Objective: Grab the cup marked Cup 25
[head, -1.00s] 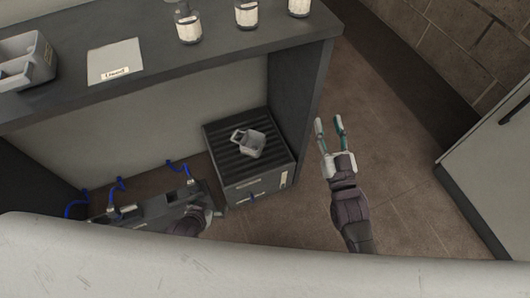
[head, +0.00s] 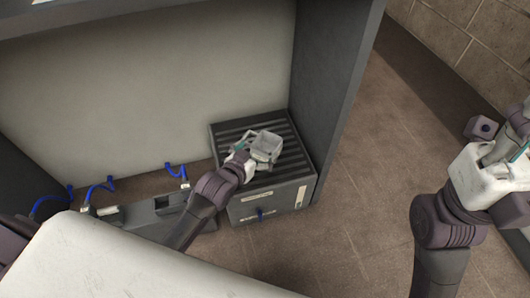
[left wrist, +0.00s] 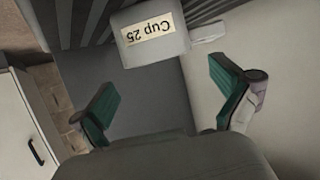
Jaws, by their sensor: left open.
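The cup (head: 265,149) is small and grey with a square shape, and it sits on the dark ribbed top of a low cabinet. In the left wrist view, the cup (left wrist: 150,52) shows a label reading "Cup 25" upside down, and its handle sticks out to the right. My left gripper (head: 246,150) is open right at the cup's left side in the head view. In the left wrist view its green finger pads (left wrist: 165,98) are spread apart, with the cup beyond the gap. My right gripper (head: 512,148) is at the right edge, its fingers partly cut off.
The low cabinet (head: 270,208) has a labelled front and stands against the dark side panel (head: 335,90) of the bench. A grey fixture (head: 140,212) with blue hooks lies to its left. Open brown floor (head: 365,185) is to the right.

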